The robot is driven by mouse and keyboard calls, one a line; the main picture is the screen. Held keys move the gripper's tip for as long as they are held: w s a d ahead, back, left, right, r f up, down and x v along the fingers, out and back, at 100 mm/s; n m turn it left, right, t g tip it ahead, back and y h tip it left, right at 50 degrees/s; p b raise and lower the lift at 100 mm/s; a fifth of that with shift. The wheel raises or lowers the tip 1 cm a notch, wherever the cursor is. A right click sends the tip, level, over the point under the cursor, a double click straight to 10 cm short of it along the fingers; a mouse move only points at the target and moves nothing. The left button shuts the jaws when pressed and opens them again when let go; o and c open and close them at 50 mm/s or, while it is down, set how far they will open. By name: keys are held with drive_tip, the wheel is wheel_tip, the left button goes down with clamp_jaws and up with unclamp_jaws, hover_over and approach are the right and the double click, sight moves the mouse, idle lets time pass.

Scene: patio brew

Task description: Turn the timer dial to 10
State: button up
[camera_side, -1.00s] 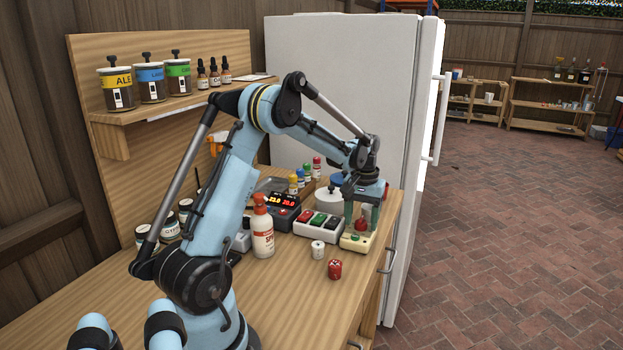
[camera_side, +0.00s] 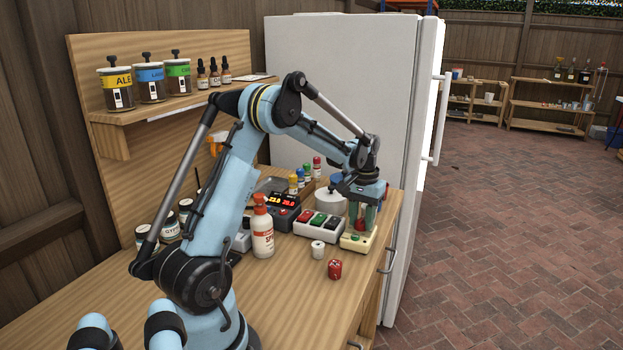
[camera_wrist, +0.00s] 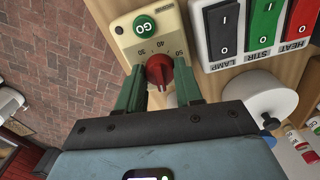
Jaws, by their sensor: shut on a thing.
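The timer (camera_wrist: 128,47) is a cream box with a green GO button (camera_wrist: 143,26) and a red dial (camera_wrist: 159,70). The numbers 30, 40 and 50 show beside the dial in the wrist view; the rest of the scale is hidden, and I cannot clearly read where the dial points. My gripper (camera_wrist: 160,76) has green fingers on either side of the dial and is shut on it. In the side view, my gripper (camera_side: 362,221) points down over the timer (camera_side: 356,243), near the bench's right edge.
A switch box (camera_side: 318,226) with HEAT, STIR and LAMP rockers stands close beside the timer. A white lidded pot (camera_side: 329,201) is behind.

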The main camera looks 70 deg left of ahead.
sight(362, 219)
drive_tip(key=m, duration=0.4)
drive_tip(key=shift+m, duration=2)
drive_tip(key=o, duration=1)
drive_tip(key=shift+o, duration=0.2)
wheel_tip(362, 219, up, 12)
